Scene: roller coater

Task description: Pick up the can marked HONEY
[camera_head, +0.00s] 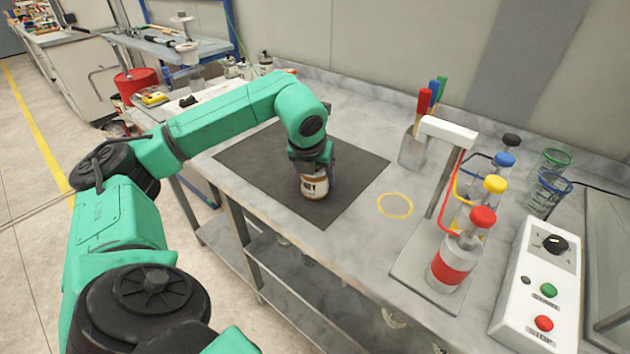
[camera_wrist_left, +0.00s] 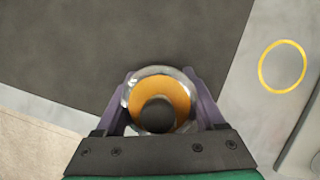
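A small can (camera_head: 314,184) with a white and brown label stands upright on the dark mat; the label letters that show end in "EY", the rest is hidden. My left gripper (camera_head: 318,172) is lowered over it from above. In the left wrist view the can (camera_wrist_left: 178,88) shows from the top, with a clear rim, an orange ring and a dark round knob. The fingers of my left gripper (camera_wrist_left: 160,108) lie on both sides of it, very close; I cannot tell whether they press on it. My right gripper is not in view.
A yellow ring (camera_head: 395,206) is marked on the bench right of the mat (camera_head: 250,165). Further right stand a rack (camera_head: 447,130) with several coloured-capped bottles, a cup of brushes (camera_head: 412,148), glass jars and a control box (camera_head: 540,285). Bench between mat and rack is clear.

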